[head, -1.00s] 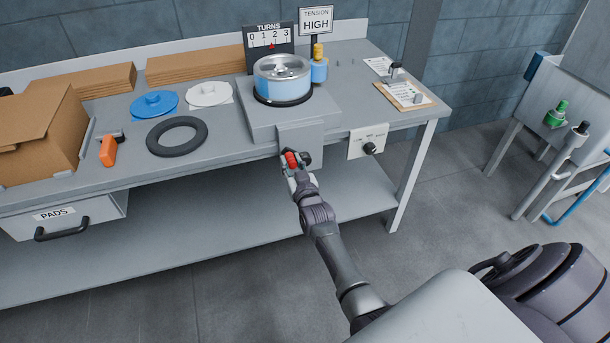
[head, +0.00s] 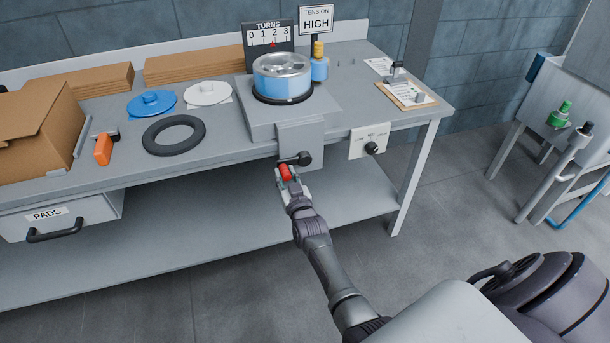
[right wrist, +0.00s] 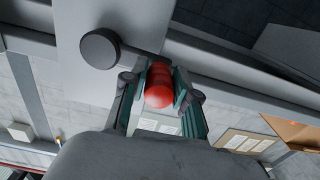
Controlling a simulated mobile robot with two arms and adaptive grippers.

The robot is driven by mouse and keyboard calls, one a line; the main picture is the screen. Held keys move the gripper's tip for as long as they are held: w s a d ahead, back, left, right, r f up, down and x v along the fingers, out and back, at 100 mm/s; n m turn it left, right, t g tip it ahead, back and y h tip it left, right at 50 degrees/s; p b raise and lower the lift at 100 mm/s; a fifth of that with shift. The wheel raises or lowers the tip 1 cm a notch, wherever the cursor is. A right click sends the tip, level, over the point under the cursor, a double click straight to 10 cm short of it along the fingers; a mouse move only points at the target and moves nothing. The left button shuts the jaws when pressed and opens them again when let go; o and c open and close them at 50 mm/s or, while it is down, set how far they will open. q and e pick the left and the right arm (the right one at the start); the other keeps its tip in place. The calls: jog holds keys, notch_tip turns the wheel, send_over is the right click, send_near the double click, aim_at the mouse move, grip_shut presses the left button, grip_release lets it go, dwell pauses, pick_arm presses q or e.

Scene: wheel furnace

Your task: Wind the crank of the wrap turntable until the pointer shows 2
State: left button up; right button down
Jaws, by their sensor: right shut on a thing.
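The wrap turntable (head: 262,124) stands on the bench with a blue-wrapped wheel (head: 282,82) on top. Its crank (head: 304,158) is on the front plate, with the crank arm reaching left from the dark hub. My right gripper (head: 288,174) is shut on the red crank handle (head: 285,172), left of and a little below the hub. In the right wrist view the red handle (right wrist: 159,86) sits between the fingers. The TURNS scale (head: 268,36) reads 0 to 3, and its red pointer (head: 273,43) is at or very near 2. My left gripper is out of view.
A TENSION sign (head: 316,19) reads HIGH. A panel with a black knob (head: 372,148) is right of the crank. A black ring (head: 174,135), orange-handled tool (head: 103,149) and cardboard box (head: 35,130) lie left. Room before the bench is free.

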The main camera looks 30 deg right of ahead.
jog(key=shift+s+d+r, duration=0.1)
jog(key=shift+d+r, duration=0.2)
jog(key=shift+d, duration=0.2)
jog(key=shift+f+b, duration=0.35)
jog(key=shift+b, duration=0.05)
jog(key=d+f+b, duration=0.4)
jog(key=shift+s+d+f, duration=0.25)
jog(key=shift+s+f, duration=0.05)
jog(key=shift+f, duration=0.1)
jog(key=c, duration=1.1)
grip_release()
jog(key=shift+r, duration=0.15)
jog(key=shift+o, duration=0.3)
jog(key=shift+s+a, duration=0.15)
jog(key=shift+a, duration=0.05)
jog(key=shift+a+f, duration=0.15)
jog(key=shift+f, duration=0.1)
